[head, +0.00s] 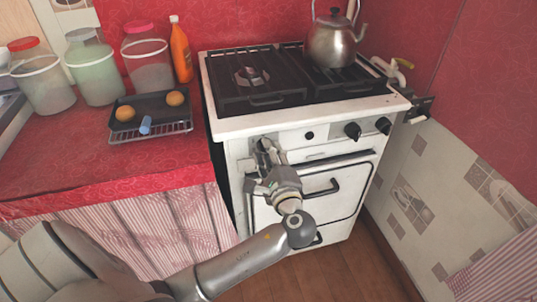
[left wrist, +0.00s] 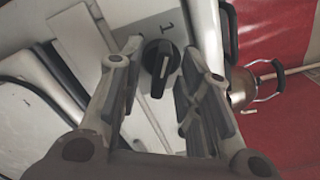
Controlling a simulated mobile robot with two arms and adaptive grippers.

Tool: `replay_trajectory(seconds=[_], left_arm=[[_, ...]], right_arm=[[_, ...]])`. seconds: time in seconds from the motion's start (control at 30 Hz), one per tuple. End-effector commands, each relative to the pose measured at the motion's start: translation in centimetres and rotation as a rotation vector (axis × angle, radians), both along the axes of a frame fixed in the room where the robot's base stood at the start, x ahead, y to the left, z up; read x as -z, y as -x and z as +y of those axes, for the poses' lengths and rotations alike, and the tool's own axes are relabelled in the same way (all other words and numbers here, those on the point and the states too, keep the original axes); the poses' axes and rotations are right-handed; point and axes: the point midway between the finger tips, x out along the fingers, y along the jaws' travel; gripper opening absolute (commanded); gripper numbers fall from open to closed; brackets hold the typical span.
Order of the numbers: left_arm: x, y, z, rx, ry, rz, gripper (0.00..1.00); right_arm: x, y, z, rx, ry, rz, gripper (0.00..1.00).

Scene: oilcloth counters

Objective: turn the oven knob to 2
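The white oven stove (head: 318,108) stands against the red wall in the head view. My left gripper (head: 265,148) is at the left end of its front panel and hides the knob behind it there. In the left wrist view, a black oven knob (left wrist: 157,66) with a pale pointer line sits between the open fingers of my left gripper (left wrist: 163,62). A gap seems to show on both sides; contact is hard to tell. A dark mark like a 1 (left wrist: 167,28) is on the panel beside the knob. My right gripper is out of view.
The oven door handle (head: 322,188) juts out below. A kettle (head: 333,45) stands on the hob. A rack with a dark tray (head: 148,108) is on the red counter (head: 60,158).

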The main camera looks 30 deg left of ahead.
Motion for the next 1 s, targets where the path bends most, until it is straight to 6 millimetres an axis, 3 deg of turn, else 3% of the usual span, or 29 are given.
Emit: replay_trajectory(seconds=[0.07, 0.3, 0.77, 1.0], left_arm=[[0.0, 0.0, 0.0, 0.000, 0.000, 0.000, 0.31], [0.0, 0.0, 0.0, 0.000, 0.000, 0.000, 0.00], [0.1, 0.0, -0.1, -0.001, 0.040, -0.044, 0.00], [0.3, 0.1, -0.1, -0.003, 0.145, -0.165, 0.00]], right_arm=[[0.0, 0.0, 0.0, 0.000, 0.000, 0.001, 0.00], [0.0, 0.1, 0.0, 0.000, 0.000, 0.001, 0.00], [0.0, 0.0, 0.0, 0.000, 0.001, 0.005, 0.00], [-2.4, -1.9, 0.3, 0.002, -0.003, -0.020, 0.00]])
